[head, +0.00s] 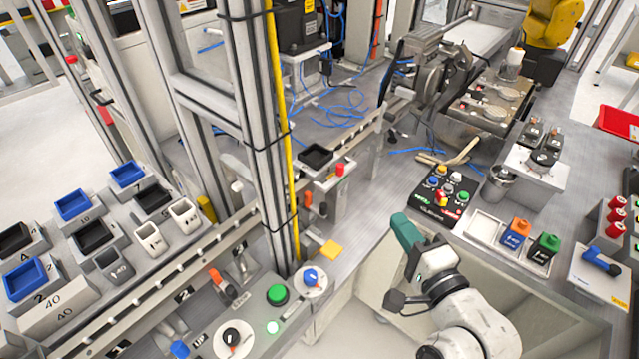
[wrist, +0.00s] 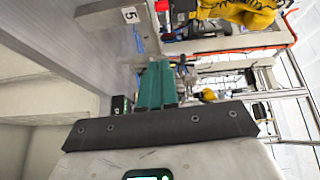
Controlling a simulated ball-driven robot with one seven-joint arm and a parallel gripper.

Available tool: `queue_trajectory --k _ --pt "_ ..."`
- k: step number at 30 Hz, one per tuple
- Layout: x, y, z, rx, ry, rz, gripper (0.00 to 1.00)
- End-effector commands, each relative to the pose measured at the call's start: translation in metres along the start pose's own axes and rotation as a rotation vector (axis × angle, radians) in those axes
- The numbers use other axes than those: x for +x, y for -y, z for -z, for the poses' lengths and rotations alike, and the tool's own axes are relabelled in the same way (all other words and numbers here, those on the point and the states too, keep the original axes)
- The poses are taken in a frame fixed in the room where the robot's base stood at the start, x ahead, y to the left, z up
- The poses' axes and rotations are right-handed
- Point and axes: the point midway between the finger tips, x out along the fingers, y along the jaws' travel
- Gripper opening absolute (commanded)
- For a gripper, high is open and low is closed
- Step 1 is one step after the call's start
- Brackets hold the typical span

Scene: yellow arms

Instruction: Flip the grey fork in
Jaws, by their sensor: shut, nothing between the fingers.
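My gripper (head: 403,228) has teal fingers, and they are shut with nothing between them. It is raised over the gap in front of the right-hand bench, apart from everything near it. In the wrist view the teal fingers (wrist: 157,85) show side by side and point away. A small grey upright part (head: 242,264) stands on the left rail beside an orange-tipped lever (head: 217,278). It may be the grey fork, but it is too small to be sure or to tell which way it is tipped. My gripper is well to its right.
A green button (head: 277,295) and a blue-knobbed dial (head: 311,279) lie near the rail. A metal post (head: 262,130) with a yellow strip rises behind them. A button box (head: 442,194) and a tray with orange and green blocks (head: 487,232) sit on the right bench.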

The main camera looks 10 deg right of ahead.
Motion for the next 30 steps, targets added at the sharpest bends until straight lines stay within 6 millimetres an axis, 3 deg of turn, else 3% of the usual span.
queue_trajectory --k 17,30 --pt "0.009 0.007 0.002 0.034 -0.009 0.032 0.0" --pt "0.087 0.011 0.003 0.032 -0.008 0.031 0.0"
